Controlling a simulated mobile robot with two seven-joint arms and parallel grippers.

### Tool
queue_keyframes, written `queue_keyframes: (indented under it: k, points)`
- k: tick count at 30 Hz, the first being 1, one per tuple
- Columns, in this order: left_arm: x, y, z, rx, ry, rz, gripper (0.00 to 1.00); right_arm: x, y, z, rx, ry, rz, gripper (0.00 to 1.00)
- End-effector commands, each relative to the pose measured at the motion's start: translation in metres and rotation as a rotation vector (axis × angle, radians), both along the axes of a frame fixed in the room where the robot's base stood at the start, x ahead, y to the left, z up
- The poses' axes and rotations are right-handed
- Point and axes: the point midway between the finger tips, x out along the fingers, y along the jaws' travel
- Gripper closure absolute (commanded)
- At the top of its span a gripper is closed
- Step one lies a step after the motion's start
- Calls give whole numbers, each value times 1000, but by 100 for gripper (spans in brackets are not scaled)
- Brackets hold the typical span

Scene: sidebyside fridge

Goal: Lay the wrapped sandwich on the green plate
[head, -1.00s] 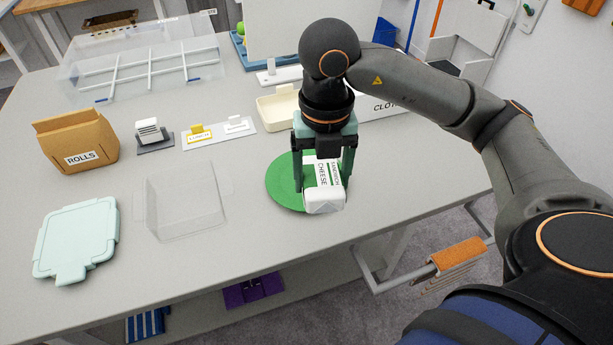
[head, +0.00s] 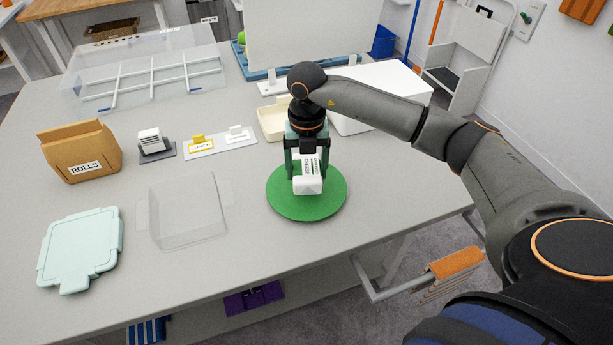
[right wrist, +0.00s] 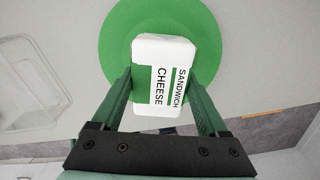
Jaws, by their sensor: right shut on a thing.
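The wrapped sandwich (head: 308,185) is a white block with a green band and a label reading "SANDWICH CHEESE"; it also shows in the right wrist view (right wrist: 163,75). My right gripper (head: 307,165) points down and is shut on it, with one finger on each side. The green plate (head: 306,210) is a flat round disc near the table's front edge. In the head view the sandwich is over the plate's back half. In the right wrist view it covers part of the plate (right wrist: 118,45). I cannot tell whether it touches the plate. My left gripper is not in view.
A clear open box (head: 185,215) and a pale mint lid (head: 78,248) lie left of the plate. Bare table lies around the plate.

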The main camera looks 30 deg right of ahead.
Motion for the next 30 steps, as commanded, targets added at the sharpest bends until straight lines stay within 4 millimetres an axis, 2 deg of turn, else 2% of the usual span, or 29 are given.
queue_keyframes:
  k: [8, 18, 19, 24, 30]
  points:
    - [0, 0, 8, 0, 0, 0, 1, 2, -1, -33, -2, 3, 0, 82]
    - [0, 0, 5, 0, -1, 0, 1, 3, -1, -38, -1, 1, 0, 82]
    - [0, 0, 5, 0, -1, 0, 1, 3, -1, -37, -1, 1, 0, 21]
    - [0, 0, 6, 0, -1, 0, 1, 3, -1, -37, -1, 1, -1, 2]
    - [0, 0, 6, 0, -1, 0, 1, 3, -1, -37, -1, 1, -1, 0]
